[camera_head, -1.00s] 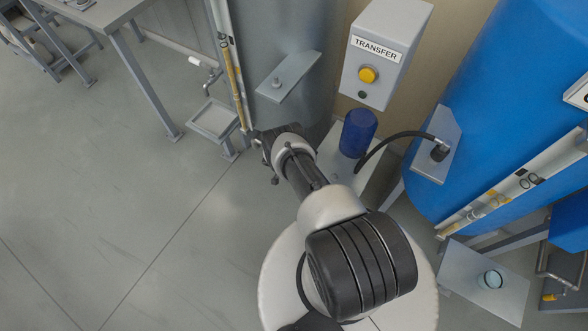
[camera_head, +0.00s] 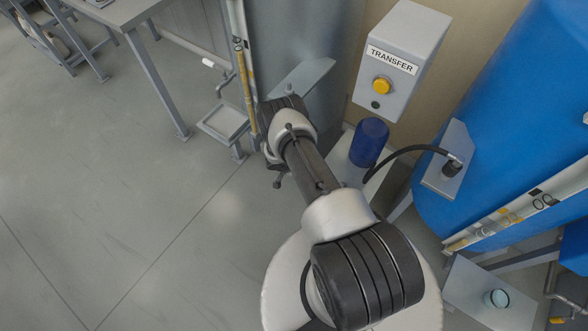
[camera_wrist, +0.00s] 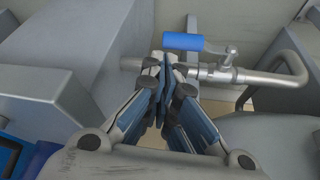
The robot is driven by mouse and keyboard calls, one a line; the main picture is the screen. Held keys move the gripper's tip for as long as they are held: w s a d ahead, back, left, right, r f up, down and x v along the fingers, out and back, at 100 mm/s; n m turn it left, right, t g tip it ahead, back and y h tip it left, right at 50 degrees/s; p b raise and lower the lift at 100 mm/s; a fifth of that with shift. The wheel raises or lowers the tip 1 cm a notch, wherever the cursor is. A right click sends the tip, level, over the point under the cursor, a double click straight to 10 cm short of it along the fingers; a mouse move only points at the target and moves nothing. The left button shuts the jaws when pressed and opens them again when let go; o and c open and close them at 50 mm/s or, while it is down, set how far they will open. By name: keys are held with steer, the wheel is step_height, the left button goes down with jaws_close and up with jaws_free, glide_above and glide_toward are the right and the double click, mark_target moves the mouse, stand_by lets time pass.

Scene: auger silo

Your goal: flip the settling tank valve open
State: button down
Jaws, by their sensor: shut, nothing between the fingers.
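A valve with a blue lever handle (camera_wrist: 183,41) sits on a metal pipe (camera_wrist: 260,76) in the wrist view. The handle lies roughly level in the picture, with its pivot at the right end. My gripper (camera_wrist: 166,62) is shut and empty, with its fingertips just below the handle in the picture. I cannot tell whether they touch it. In the head view my wrist is in front of the grey tank (camera_head: 310,35), and the valve and my fingertips are hidden there.
A control box marked TRANSFER (camera_head: 402,48) with a yellow button is on the wall, above a dark blue cylinder (camera_head: 369,142). A blue tank (camera_head: 490,110) stands to the right, with a hose. A small grey tray stand (camera_head: 222,121) is at left. The left floor is open.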

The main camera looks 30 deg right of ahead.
steer(key=v, duration=0.5)
steer(key=shift+w+a+r, duration=0.1)
steer(key=shift+w+r, duration=0.05)
steer(key=shift+r, duration=0.2)
steer(key=shift+a, duration=0.1)
